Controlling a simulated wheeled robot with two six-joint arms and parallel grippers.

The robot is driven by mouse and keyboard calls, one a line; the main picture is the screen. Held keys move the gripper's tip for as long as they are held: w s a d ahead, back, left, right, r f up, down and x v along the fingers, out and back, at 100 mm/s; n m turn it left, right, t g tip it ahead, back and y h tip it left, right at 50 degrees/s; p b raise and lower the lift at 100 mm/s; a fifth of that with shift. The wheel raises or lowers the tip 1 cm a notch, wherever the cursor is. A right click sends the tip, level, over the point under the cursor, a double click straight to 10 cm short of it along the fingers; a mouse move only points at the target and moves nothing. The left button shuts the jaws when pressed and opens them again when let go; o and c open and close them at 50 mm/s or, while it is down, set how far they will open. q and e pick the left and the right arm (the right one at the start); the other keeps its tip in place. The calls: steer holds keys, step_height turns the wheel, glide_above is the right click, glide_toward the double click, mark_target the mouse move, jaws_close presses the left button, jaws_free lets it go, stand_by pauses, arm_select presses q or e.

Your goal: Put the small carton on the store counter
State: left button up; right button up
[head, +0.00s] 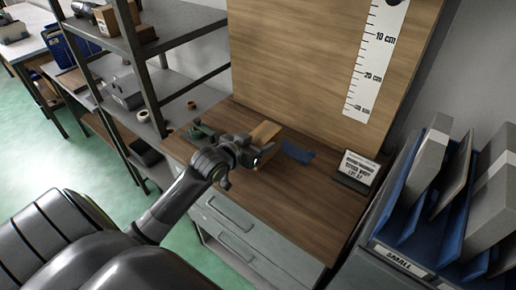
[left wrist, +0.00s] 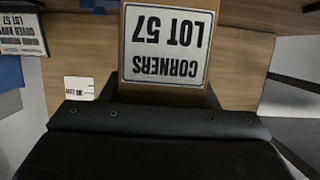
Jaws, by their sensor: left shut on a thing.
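The small carton (head: 266,132) is brown cardboard and shows partly behind my left gripper (head: 254,153) in the head view. My left gripper is shut on it. In the left wrist view the carton's white label (left wrist: 166,45) reads "CORNERS LOT 57", upside down, and the dark gripper body hides the carton's lower part. The store counter (head: 310,205) has a brown wood top with grey drawers below. The carton is over the counter top; I cannot tell if it touches it. My right gripper is not in view.
A blue cloth-like patch (head: 298,152) lies right of the carton. A small sign (head: 358,169) stands at the counter's right. A wooden board with a ruler (head: 376,60) rises behind. Blue racks (head: 425,200) with grey panels stand at right, metal shelving (head: 150,80) at left. The counter's front is clear.

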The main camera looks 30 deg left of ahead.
arm_select(q)
steer(key=shift+f, duration=1.25)
steer(key=shift+f, duration=0.1)
steer(key=shift+f, duration=0.1)
steer(key=o, duration=1.1)
steer(key=shift+s+r, duration=0.15)
steer(key=shift+r, duration=0.1)
steer(key=v, duration=1.1)
steer(key=shift+s+a+r, duration=0.1)
steer(key=shift+s+r, duration=0.05)
steer(key=shift+s, duration=0.15)
